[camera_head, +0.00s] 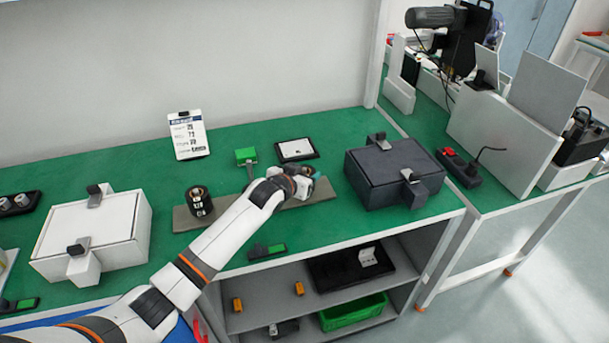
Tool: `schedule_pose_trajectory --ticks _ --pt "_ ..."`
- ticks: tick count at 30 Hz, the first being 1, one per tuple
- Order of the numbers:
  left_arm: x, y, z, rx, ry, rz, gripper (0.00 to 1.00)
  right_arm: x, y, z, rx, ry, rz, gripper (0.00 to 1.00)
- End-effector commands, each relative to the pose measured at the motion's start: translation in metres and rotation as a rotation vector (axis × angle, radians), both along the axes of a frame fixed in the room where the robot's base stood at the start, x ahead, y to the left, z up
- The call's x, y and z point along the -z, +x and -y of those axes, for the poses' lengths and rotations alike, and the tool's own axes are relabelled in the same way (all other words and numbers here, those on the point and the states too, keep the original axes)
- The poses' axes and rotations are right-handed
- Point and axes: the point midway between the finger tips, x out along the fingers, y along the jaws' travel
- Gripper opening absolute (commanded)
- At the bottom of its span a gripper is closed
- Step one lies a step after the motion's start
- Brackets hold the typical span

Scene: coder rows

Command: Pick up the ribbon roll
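My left arm reaches in from the bottom left. Its gripper (303,181) is at the right end of a grey board (240,201) on the green bench. A small teal patch (309,171) shows at the gripper's tip; I cannot tell whether it is a roll or whether the fingers hold it. The fingers are too small and covered to read. A dark cylinder (199,202) with white markings stands upright at the board's left end, apart from the gripper. I cannot tell for sure which thing is the ribbon roll. My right gripper is not in view.
A white box (92,236) stands left and a dark box (394,172) right of the board. Below is a shelf with a green crate (352,313).

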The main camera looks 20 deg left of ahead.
Motion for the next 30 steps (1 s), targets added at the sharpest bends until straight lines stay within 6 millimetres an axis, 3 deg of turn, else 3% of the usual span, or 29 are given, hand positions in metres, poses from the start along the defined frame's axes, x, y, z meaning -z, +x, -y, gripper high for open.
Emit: schedule_pose_trajectory --ticks 11,24,30 --pt "-0.006 0.0 0.0 0.0 0.0 0.001 0.29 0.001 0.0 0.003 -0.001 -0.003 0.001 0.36" --pt "-0.085 0.001 0.0 0.0 0.0 0.003 0.29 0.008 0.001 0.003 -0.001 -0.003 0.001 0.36" --pt "-0.099 0.0 0.0 0.0 0.0 -0.001 0.29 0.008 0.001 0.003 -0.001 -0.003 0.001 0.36"
